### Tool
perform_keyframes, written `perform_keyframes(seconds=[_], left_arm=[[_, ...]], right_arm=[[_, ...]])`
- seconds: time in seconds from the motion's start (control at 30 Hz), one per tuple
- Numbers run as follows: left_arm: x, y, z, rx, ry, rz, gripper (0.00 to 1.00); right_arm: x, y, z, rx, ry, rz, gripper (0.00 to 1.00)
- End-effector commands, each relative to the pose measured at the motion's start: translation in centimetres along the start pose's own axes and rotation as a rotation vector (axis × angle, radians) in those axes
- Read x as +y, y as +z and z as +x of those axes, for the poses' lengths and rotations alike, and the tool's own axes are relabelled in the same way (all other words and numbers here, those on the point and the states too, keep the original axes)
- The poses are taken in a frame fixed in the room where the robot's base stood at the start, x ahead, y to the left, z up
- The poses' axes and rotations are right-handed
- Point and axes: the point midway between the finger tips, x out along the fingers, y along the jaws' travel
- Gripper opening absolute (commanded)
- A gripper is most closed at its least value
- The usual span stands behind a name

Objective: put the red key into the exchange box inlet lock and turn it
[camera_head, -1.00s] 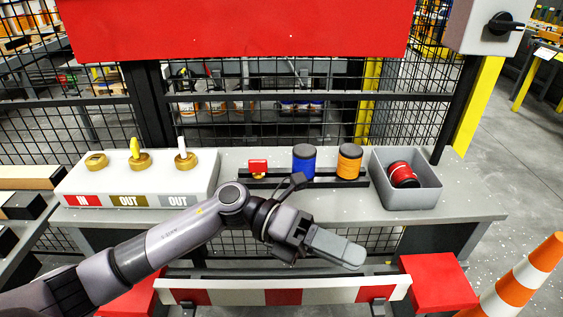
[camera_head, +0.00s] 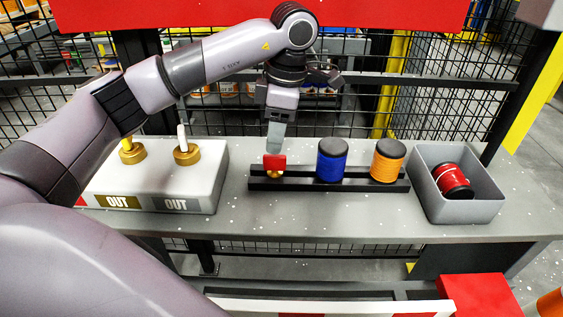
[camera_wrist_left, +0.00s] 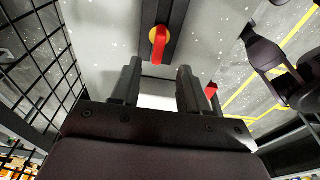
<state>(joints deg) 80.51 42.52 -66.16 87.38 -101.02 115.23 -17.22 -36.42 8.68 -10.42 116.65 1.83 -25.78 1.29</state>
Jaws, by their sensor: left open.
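The red key (camera_head: 274,160) stands upright in the black rack (camera_head: 300,184) on the grey table, with a brass part at its foot. It also shows in the left wrist view (camera_wrist_left: 158,45), just beyond the fingertips. My left gripper (camera_head: 274,146) points down right above the key, open, with nothing between its fingers (camera_wrist_left: 156,76). The white exchange box (camera_head: 207,178) is at the left. Its two OUT locks hold a yellow key (camera_head: 127,145) and a white key (camera_head: 182,133). My arm hides the IN lock. My right gripper is out of view.
A blue spool (camera_head: 331,160) and an orange spool (camera_head: 388,161) stand to the right of the key. A grey bin (camera_head: 462,210) holds a red spool (camera_head: 454,181). A mesh fence stands behind the table. The front strip of table is clear.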

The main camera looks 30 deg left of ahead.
Motion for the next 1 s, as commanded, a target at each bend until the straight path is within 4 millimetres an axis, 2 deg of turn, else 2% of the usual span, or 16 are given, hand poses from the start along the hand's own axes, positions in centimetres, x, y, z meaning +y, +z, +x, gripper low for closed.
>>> perform_keyframes(seconds=[0.5, 0.8, 0.93, 1.0], left_arm=[[0.4, 0.7, 6.3, 0.0, -0.004, 0.001, 0.45], [0.4, 0.7, 6.8, -0.002, -0.003, 0.002, 0.45], [0.4, 0.7, 6.8, -0.003, -0.003, 0.002, 0.02], [0.4, 0.7, 6.7, -0.003, -0.003, 0.002, 0.0]], right_arm=[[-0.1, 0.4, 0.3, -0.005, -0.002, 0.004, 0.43], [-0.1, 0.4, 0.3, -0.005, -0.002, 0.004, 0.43], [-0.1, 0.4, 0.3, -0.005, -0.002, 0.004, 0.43], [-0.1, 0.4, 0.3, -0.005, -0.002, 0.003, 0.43]])
